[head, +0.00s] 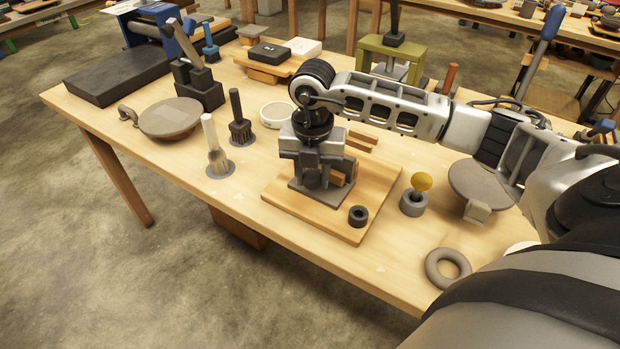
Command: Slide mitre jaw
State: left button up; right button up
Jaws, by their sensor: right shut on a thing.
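My right gripper (313,176) points down over a wooden board (290,212) on the workbench. It is shut on a small dark grey part, which I take to be the mitre jaw; the fingers hide most of it. A dark grey plate (318,196) lies on the board under the fingers. A small wooden block (339,177) shows just right of the fingers. Short wooden strips (361,143) lie behind, partly hidden by my gripper. A dark ring-shaped knob (358,215) stands at the board's front right. My left gripper is not in view.
A yellow-topped knob in a grey cup (414,195) and a grey ring (447,268) are to the right. A green frame (391,55) stands behind. The bench front strip is mostly clear.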

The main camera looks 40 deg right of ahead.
aim_at(312, 175)
jog(key=o, duration=1)
jog(key=shift+r+p, duration=2.65)
jog(key=shift+r, duration=0.95)
jog(key=shift+f, duration=0.1)
